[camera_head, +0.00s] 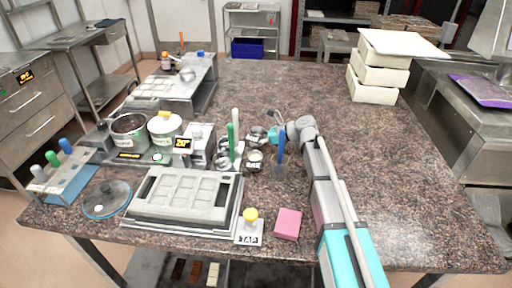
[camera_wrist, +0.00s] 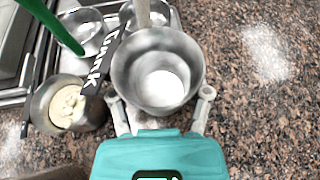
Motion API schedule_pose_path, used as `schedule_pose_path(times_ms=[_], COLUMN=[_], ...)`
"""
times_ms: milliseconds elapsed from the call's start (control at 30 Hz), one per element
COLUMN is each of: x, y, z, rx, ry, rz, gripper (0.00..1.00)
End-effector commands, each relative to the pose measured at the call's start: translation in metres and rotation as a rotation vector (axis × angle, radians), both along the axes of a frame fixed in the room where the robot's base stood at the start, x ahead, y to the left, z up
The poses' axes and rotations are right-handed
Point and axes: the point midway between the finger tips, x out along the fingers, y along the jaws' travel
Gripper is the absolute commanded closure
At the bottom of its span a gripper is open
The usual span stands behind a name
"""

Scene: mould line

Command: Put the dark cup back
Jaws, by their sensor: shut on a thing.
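My gripper (camera_head: 277,136) is at the right end of the group of small cups. In the wrist view its two fingers (camera_wrist: 161,112) are shut on either side of a round grey metal cup (camera_wrist: 125,72). This cup is upright and shows a pale round bottom. I cannot tell whether it is clear of the surface.
Green (camera_head: 231,142), white (camera_head: 236,125) and blue (camera_head: 281,150) tools are close to the cups. The speckled counter (camera_head: 300,88) is clear behind.

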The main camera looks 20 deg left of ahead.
Motion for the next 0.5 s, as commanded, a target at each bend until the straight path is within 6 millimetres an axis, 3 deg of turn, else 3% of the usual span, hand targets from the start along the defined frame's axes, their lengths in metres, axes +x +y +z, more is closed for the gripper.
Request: schedule_pose_path(times_ms=[300,500], x=[0.000,0.000], y=[0.000,0.000], z=[-0.028,-0.034], rx=[0.000,0.000], ry=[0.000,0.000], rz=[0.000,0.000], gripper=[0.94,0.94])
